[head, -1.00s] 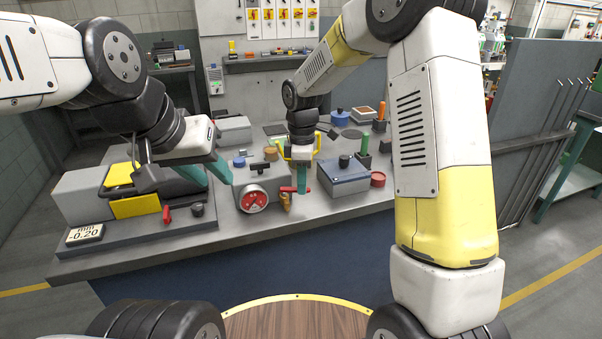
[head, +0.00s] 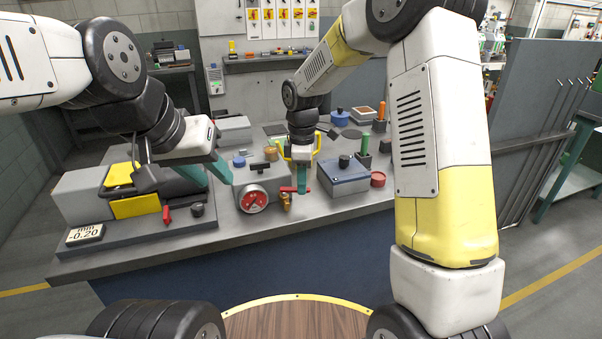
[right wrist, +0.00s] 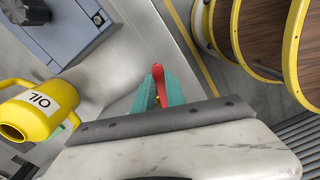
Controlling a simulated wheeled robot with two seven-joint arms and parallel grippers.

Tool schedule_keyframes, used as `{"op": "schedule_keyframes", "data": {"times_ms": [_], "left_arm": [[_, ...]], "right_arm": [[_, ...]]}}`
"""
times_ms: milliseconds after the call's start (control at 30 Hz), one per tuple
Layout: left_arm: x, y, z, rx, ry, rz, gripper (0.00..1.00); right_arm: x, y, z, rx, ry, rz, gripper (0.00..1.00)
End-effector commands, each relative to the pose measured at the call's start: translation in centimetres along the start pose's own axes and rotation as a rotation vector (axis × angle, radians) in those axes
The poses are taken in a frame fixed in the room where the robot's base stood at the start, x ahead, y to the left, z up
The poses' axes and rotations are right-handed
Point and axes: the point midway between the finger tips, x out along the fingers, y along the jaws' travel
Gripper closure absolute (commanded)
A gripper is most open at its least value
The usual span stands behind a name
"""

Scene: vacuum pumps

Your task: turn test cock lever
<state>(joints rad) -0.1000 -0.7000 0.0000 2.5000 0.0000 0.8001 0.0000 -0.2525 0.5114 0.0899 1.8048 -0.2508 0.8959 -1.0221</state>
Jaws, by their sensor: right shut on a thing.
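The red test cock lever (head: 289,189) sits roughly level on top of the small brass cock (head: 286,203) at the front of the bench. My right gripper (head: 302,186) reaches down from above, its teal fingers shut on the lever. In the right wrist view, the red lever (right wrist: 158,76) shows between the teal fingers of my right gripper (right wrist: 154,84), and a bit of brass shows below it. My left gripper (head: 221,180) is empty and open, with its teal fingers apart, left of the grey pump with the red round face (head: 254,201).
A blue-grey box with a black knob (head: 345,178) stands right of my right gripper, with a red round tin (head: 378,179) beside it. A yellow OIL can (right wrist: 38,110) is near the right gripper. A gauge block reading -0.20 (head: 85,234) lies at the left front.

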Motion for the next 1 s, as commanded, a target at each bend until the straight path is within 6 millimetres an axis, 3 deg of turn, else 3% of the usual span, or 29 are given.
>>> {"op": "schedule_keyframes", "data": {"times_ms": [133, 433, 767, 800, 867, 900, 1000], "left_arm": [[0.0, 0.0, 0.0, 0.000, 0.000, 0.000, 0.66], [0.0, 0.0, 0.0, 0.000, 0.000, 0.000, 0.66], [0.0, 0.0, 0.0, 0.000, 0.000, 0.000, 0.66], [0.0, 0.0, 0.0, 0.000, 0.000, 0.000, 0.66], [0.0, 0.0, 0.0, 0.000, 0.000, 0.000, 0.66], [0.0, 0.0, 0.0, 0.000, 0.000, 0.000, 0.66], [0.0, 0.0, 0.0, 0.000, 0.000, 0.000, 0.66]], "right_arm": [[-0.1, 0.4, 0.0, -0.049, 0.001, 0.003, 1.00], [-0.1, 1.9, -0.3, -0.352, 0.002, 0.003, 1.00], [-0.1, 2.0, -0.4, -0.385, 0.000, 0.005, 1.00], [-0.1, 2.0, -0.4, -0.385, 0.000, 0.006, 0.79], [-0.1, 2.0, -0.4, -0.384, 0.000, 0.005, 0.67], [-0.1, 2.0, -0.4, -0.384, 0.000, 0.005, 0.63], [-0.1, 2.0, -0.4, -0.383, 0.000, 0.003, 0.63]]}}
